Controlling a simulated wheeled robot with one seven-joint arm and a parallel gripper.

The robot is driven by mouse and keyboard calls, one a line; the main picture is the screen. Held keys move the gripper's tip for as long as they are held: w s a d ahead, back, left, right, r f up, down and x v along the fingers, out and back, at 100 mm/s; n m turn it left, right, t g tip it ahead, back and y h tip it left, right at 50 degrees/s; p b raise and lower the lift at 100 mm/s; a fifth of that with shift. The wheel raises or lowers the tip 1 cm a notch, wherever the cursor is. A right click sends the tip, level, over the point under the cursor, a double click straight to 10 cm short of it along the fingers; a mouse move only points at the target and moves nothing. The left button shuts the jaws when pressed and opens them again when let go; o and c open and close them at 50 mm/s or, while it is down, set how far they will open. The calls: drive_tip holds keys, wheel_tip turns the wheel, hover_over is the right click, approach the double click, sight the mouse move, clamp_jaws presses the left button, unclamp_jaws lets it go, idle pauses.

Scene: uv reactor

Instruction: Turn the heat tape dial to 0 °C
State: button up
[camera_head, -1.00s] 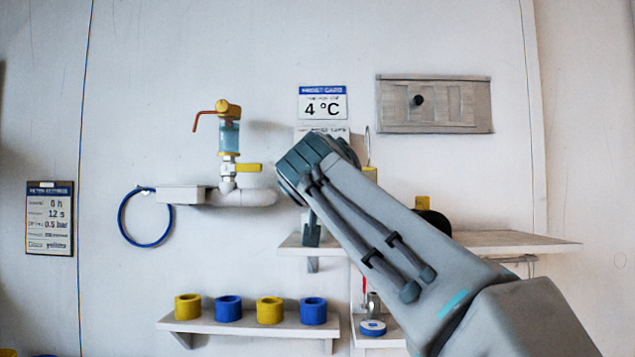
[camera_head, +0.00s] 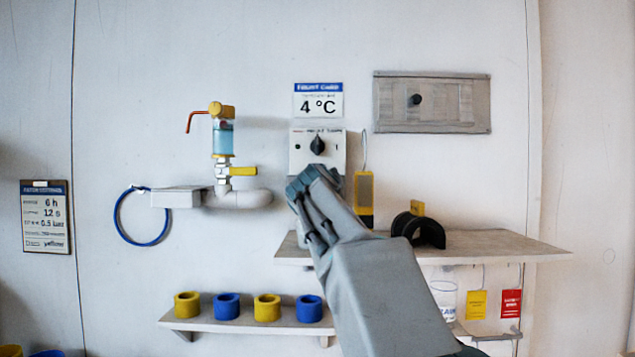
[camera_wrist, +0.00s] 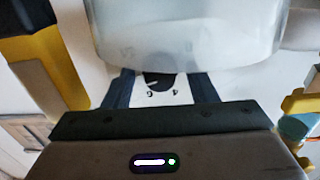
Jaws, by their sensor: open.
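The heat tape dial is a black knob (camera_head: 317,145) on a white control box (camera_head: 299,163) on the wall, below the card reading 4 °C. Its narrow end seems to point up; the scale is too small to read. In the wrist view the black knob (camera_wrist: 158,80) shows partly, with small marks beside it on the white face. My gripper (camera_wrist: 160,84) is open, its two dark fingers apart on either side of the knob in that view. Whether they touch it I cannot tell.
A wooden shelf (camera_head: 490,243) with a black curved part (camera_head: 428,232) lies right of my arm. A yellow device (camera_head: 364,195) hangs close right of the box. A white pipe (camera_head: 238,198) with a yellow valve handle (camera_head: 243,171) is at left. Rings stand on a lower shelf (camera_head: 230,326).

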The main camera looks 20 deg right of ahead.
drive_tip(key=c, duration=0.9)
drive_tip(key=shift+n, duration=0.3)
drive_tip(key=m+p, duration=0.3)
drive_tip(key=m, duration=0.8)
drive_tip(key=m+p, duration=0.3)
drive_tip(key=m, duration=0.8)
drive_tip(key=m+p, duration=0.3)
drive_tip(key=m, duration=0.7)
drive_tip(key=shift+s+r+m, duration=0.1)
drive_tip(key=shift+r+m, duration=0.25)
drive_tip(key=shift+m, duration=0.05)
idle(0.5)
